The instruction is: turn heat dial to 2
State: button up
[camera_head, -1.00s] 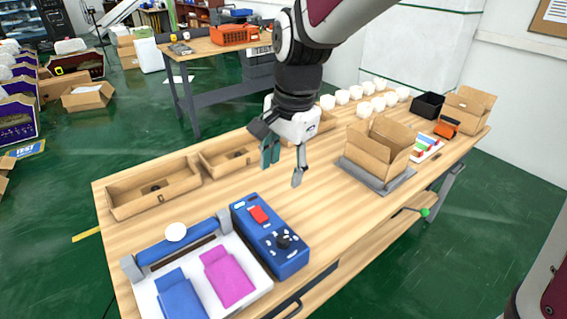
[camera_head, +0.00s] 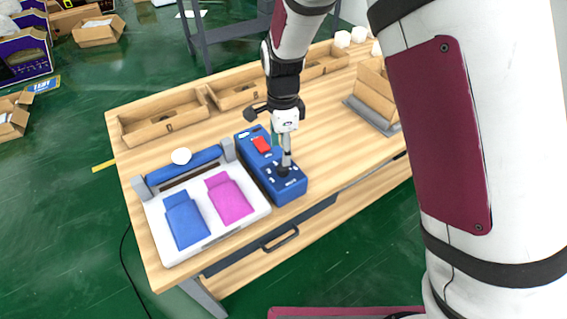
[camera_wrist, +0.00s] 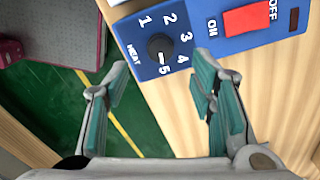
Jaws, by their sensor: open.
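The heat dial (camera_wrist: 160,47) is a round black knob on a blue control box (camera_wrist: 235,45), marked HEAT with numbers 1 to 5 around it. A small white mark on the knob appears to face the 5. In the head view the dial (camera_head: 283,171) sits on the front part of the box (camera_head: 290,190). My gripper (camera_head: 283,152) is pointed down just above the dial. In the wrist view my gripper (camera_wrist: 157,85) is open, with teal-padded fingers apart and nothing between them; the dial lies beyond the fingertips. Contact with the dial cannot be told.
A red ON/OFF switch (camera_wrist: 247,19) is on the same box. A white sealer (camera_head: 215,232) with blue and pink pouches stands left of it. Cardboard trays (camera_head: 165,118) line the back edge. An open carton (camera_head: 378,95) is to the right. Bare table lies right of the box.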

aim_at(283, 169)
notch_tip(283, 169, down, 7)
jog(key=shift+r, duration=0.1)
dwell(0.3)
jog(key=c, duration=1.2)
